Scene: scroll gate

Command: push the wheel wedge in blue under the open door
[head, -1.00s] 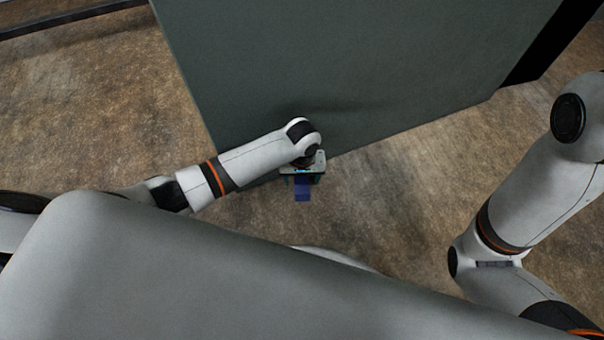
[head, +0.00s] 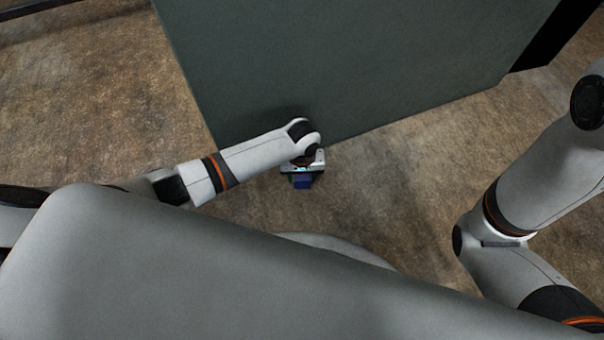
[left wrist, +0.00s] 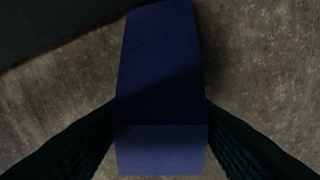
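The blue wheel wedge (head: 303,182) lies on the floor at the foot of the door; in the head view only its near end shows below my left gripper (head: 303,177). The left wrist view shows the wedge (left wrist: 160,85) lengthwise between my two fingers (left wrist: 162,112), which press against its sides. The grey-green door (head: 340,70) stands open across the top. Its dark lower part (left wrist: 50,25) fills the upper left of the wrist view, close beside the wedge's far end. Whether the wedge touches the door cannot be told. My right gripper is out of view.
Bare brown floor (head: 400,170) lies right of the wedge and left of the door. My right arm is at the right side, away from the door. A dark upright (head: 555,40) stands at the door's far right end.

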